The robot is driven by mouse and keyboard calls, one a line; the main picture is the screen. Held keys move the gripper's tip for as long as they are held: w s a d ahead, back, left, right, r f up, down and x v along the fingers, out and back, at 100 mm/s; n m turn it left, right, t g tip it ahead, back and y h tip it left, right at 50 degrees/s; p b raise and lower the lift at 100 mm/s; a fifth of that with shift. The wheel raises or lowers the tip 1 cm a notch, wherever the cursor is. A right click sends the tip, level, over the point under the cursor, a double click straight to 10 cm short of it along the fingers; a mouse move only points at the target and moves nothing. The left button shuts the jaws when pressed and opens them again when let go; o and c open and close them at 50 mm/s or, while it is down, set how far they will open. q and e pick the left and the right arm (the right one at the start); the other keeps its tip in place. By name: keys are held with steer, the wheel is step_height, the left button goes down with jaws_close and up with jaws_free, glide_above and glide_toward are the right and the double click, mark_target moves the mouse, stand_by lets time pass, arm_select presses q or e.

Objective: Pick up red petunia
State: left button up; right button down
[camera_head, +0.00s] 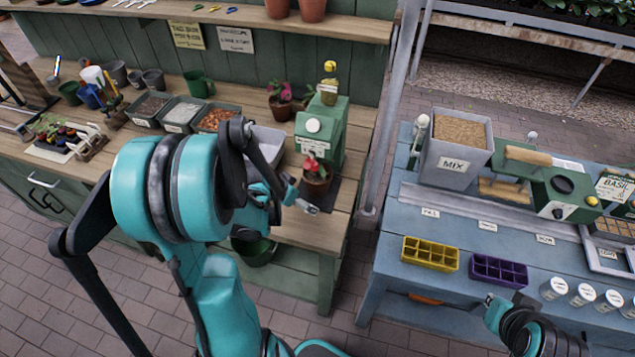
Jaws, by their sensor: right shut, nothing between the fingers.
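A red-flowered plant, which looks like the red petunia (311,163), stands upright in a small brown pot (317,184) on a dark mat at the right end of the wooden bench. A small white label is by its bloom. My right gripper (490,300) is shut and empty, low at the right, by the front edge of the blue table near the purple seedling tray (498,270).
A green machine (322,130) stands right behind the pot. Two other potted plants (281,103) are farther back. Soil trays (181,112) line the bench to the left. The blue table (420,214) holds a yellow tray (431,253), a MIX bin (455,163) and white cups.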

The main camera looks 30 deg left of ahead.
mark_target(310, 192)
arm_select(q)
steer(key=w, duration=0.3)
steer(key=shift+d, duration=0.3)
steer(key=shift+w+b, duration=0.3)
steer(key=shift+w, duration=0.4)
steer(key=w, duration=0.1)
steer(key=w+b, duration=0.1)
steer(key=w, duration=0.1)
steer(key=w+d+f, duration=0.1)
steer(key=shift+w+f, duration=0.1)
steer(key=shift+w, duration=0.2)
steer(key=shift+s+a, duration=0.1)
steer(key=shift+c, duration=0.7)
steer(key=c, duration=1.2)
